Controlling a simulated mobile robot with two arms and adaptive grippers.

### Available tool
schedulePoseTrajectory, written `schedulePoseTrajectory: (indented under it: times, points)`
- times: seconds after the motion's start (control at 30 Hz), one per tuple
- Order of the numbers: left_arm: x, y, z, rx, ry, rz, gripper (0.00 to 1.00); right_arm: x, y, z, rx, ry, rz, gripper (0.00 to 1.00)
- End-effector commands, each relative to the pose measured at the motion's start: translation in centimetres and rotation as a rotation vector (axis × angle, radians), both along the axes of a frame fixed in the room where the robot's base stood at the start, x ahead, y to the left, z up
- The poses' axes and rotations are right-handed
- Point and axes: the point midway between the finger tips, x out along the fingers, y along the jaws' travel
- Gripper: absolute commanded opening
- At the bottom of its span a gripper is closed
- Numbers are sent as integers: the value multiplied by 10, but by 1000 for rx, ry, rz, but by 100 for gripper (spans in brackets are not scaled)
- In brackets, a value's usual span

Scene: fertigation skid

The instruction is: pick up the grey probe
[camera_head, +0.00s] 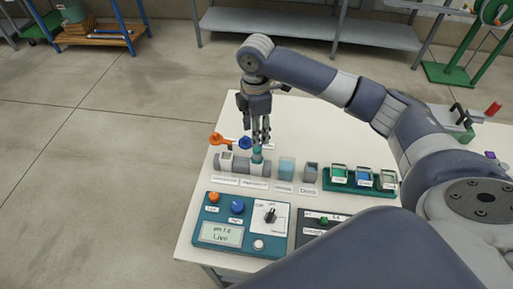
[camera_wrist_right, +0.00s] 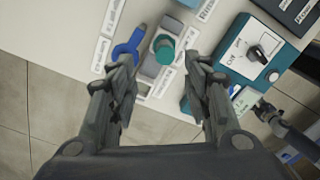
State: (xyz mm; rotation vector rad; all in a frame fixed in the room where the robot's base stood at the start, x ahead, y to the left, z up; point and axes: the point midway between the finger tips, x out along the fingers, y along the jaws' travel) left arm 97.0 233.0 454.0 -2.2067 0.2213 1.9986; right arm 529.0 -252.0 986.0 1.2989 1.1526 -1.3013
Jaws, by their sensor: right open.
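My right gripper (camera_head: 262,138) reaches down from above over the row of small parts at the table's left. Its fingers are apart, with nothing held between them. In the right wrist view the open fingers (camera_wrist_right: 165,78) point toward a teal round-topped part (camera_wrist_right: 163,48) standing in a grey block. This teal part (camera_head: 257,155) is just below the fingertips in the head view. A blue handle (camera_head: 245,142) and an orange handle (camera_head: 217,138) stand beside it. I cannot clearly make out the grey probe; the fingers cover part of this spot. My left gripper is not in view.
A teal control box (camera_head: 242,252) with knobs and a display stands in front of the row. To the right are a pale blue cup (camera_head: 287,168), a grey cup (camera_head: 311,172) and a green rack (camera_head: 343,187).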

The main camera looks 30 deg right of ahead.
Motion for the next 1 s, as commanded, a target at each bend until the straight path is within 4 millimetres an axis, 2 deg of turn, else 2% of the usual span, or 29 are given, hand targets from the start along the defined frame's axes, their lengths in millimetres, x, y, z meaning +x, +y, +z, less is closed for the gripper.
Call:
schedulePoseTrajectory:
  times: [0.1, 0.27, 0.43, 0.57, 0.7, 1.0]
  points:
    - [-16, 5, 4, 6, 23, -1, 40, -1, 0, -20, -1, 4, -1, 45]
    - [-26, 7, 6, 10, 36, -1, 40, -1, 0, -38, -1, 2, 0, 45]
    - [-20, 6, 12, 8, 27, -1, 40, -2, 0, -50, -1, 2, 0, 45]
    - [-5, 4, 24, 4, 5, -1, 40, -5, -1, -70, -2, 3, -1, 45]
    - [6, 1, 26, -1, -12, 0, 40, -5, -1, -89, -3, 1, -1, 45]
    - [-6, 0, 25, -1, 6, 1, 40, -4, -1, -94, -1, -2, 1, 45]
